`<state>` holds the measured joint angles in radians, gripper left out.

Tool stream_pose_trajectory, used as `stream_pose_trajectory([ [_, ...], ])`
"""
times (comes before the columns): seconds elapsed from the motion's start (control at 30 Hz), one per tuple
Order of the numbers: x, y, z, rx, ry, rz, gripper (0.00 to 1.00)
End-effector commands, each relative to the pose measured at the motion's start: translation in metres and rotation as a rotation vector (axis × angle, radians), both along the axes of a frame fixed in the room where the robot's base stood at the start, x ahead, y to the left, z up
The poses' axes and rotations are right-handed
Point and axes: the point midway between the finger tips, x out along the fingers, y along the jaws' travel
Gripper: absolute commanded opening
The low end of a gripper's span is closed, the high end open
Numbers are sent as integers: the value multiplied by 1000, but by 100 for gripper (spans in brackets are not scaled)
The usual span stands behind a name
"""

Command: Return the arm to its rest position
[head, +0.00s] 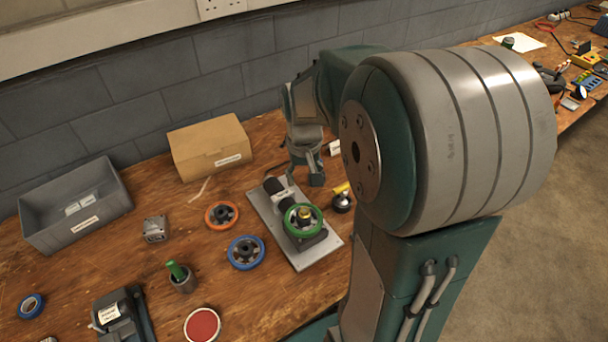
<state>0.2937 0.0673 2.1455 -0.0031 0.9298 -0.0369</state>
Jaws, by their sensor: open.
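My arm fills the centre right of the head view, bent over the wooden workbench (105,255). My gripper (303,178) points down above the back of the bench, with its fingers apart and nothing seen between them. The gripper looks apart from the ring. My large upper arm hides part of the bench to the right.
A cardboard box (209,147) and a grey bin (75,207) stand at the back left. Orange (209,218) and blue (233,261) rings lie left of the plate. A grey block wall (130,95) is close behind. Tools (587,60) lie far right; floor (545,200) is clear.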

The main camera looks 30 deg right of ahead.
Motion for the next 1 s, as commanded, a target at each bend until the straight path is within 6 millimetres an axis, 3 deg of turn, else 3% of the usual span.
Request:
stream_pose_trajectory([
  [0.47, -2, 4, 5, -3, -13, 7, 69],
  [0.67, -22, 32, 43, -29, -116, 62, 69],
  [1.0, -80, 82, 95, -59, -334, 175, 69],
])
